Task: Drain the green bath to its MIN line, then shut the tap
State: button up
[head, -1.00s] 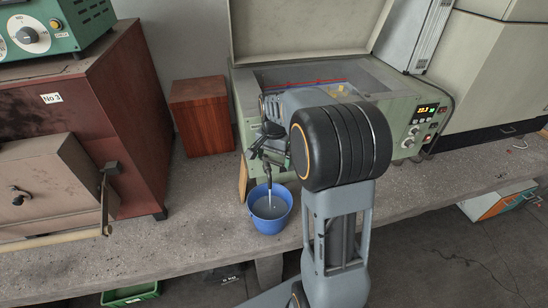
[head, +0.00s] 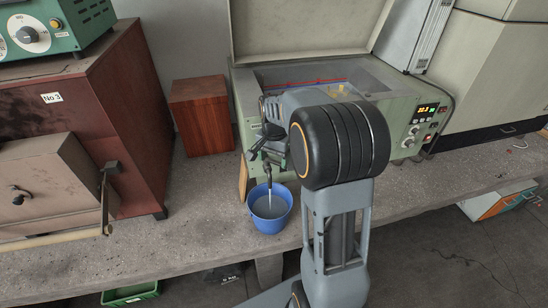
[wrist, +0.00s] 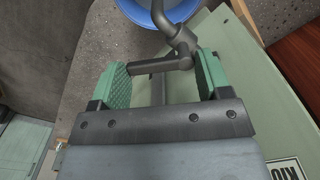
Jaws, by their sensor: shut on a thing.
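The green bath (head: 243,108) stands on the bench with its lid raised. Red and blue lines show on its inner wall, partly behind my arm; their lettering is too small to read. The tap (head: 268,187) sticks out at its front left, and a stream falls from its spout into a blue bucket (head: 259,212) holding cloudy water. My gripper (head: 262,152) is at the tap. In the wrist view its green pads (wrist: 165,72) are shut on the ends of the dark tap handle (wrist: 150,66), with the bucket rim (wrist: 135,12) beyond.
A reddish wooden block (head: 202,118) stands left of the bath. A brown furnace cabinet (head: 130,110) with a long lever is further left. The bath's lit display (head: 426,109) and knobs are at right. The bucket is near the bench's front edge (head: 205,255).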

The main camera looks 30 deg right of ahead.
jog(key=shift+w+d+n, duration=0.15)
jog(key=shift+w+n, duration=0.1)
jog(key=shift+n, duration=1.1)
jog(key=shift+w+d+n, duration=0.15)
jog(key=shift+w+n, duration=0.1)
jog(key=shift+n, duration=1.05)
jog(key=shift+w+d+n, duration=0.15)
jog(key=shift+w+n, duration=0.1)
jog(key=shift+n, duration=1.1)
jog(key=o, duration=0.9)
notch_tip(320, 180, up, 14)
jog(key=shift+f, duration=0.1)
jog(key=shift+w, duration=0.1)
